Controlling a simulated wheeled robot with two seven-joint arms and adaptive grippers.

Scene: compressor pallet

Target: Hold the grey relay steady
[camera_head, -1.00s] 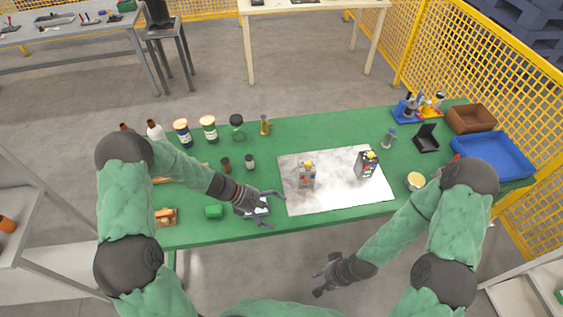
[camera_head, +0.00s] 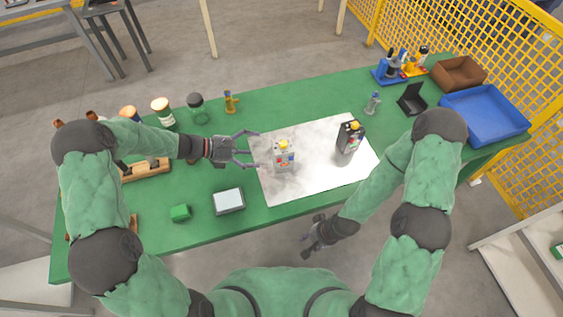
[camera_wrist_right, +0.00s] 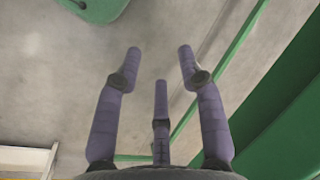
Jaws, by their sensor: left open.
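The grey relay (camera_head: 284,158), a small light-grey block with a yellow top and red and blue marks, stands on the white sheet (camera_head: 300,185) in the head view. My right gripper (camera_head: 308,238) hangs off the table's front edge. In the right wrist view its fingers (camera_wrist_right: 160,60) are spread with nothing between them.
A black block with a yellow top (camera_head: 349,138) stands right of the relay on the sheet. A grey box with a pale top (camera_head: 229,201) and a green block (camera_head: 181,212) lie at front left. Jars (camera_head: 198,110) stand behind my left arm. A blue tray (camera_head: 487,115) is at right.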

